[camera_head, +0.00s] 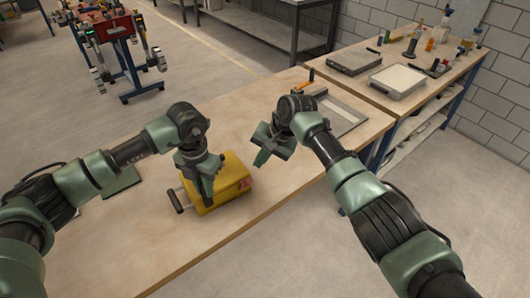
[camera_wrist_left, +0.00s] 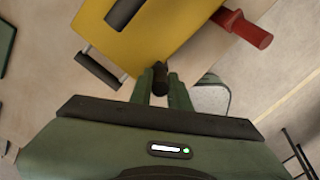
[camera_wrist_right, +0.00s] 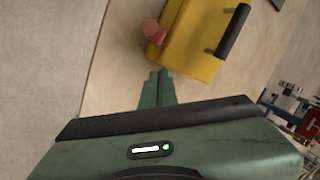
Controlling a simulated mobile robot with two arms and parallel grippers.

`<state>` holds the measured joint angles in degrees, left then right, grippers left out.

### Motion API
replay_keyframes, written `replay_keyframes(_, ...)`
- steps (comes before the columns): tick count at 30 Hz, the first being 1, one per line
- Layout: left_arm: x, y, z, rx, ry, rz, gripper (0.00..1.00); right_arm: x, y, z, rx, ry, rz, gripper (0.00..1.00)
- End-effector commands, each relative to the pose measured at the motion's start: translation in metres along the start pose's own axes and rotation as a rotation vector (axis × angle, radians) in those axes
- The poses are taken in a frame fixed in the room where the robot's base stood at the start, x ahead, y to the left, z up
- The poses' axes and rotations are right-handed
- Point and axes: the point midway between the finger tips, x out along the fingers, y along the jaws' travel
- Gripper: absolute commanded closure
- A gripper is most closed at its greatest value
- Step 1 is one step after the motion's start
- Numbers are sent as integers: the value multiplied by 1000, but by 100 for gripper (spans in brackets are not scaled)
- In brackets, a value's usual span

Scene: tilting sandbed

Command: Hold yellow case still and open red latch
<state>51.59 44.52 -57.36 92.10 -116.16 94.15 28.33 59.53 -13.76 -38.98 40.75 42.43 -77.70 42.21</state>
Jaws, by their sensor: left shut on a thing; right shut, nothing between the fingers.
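The yellow case (camera_head: 235,175) stands on the wooden bench; it also shows in the left wrist view (camera_wrist_left: 170,35) and right wrist view (camera_wrist_right: 190,50). The red latch (camera_head: 246,184) sticks out at its right end, also seen in the left wrist view (camera_wrist_left: 246,28) and right wrist view (camera_wrist_right: 153,31). A black bar handle (camera_head: 177,202) is on its left side. My left gripper (camera_head: 207,192) is over the case, shut on a dark knob (camera_wrist_left: 160,78) at the case's edge. My right gripper (camera_head: 262,152) is shut and empty, apart from the latch, behind and right of the case.
A grey tray (camera_head: 340,115) lies on the bench behind my right arm. A dark green mat (camera_head: 122,182) lies left of the case. A second bench at the back right holds shallow boxes (camera_head: 398,80) and tools. The bench's front edge (camera_head: 235,235) is close to the case.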

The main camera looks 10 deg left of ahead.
Motion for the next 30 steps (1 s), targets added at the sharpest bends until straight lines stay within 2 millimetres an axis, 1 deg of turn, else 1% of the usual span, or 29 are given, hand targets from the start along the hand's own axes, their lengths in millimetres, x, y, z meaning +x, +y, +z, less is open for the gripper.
replay_keyframes(6, 0, 0, 1, -1, -3, 1, 100, 4, 1, 19, -2, 0, -1, 100)
replay_keyframes(12, -1, 0, 1, -1, -3, 1, 100, 7, 1, 31, -2, 2, 0, 100)
replay_keyframes(16, -1, 0, 1, -1, -3, 1, 100, 8, 1, 34, 0, 1, 0, 100)
replay_keyframes(26, 0, 0, 1, -1, -3, 1, 100, 8, 1, 35, -1, 2, -2, 100)
replay_keyframes(30, 0, 0, 1, -1, -3, 1, 100, 10, 5, 38, -8, 17, -31, 100)
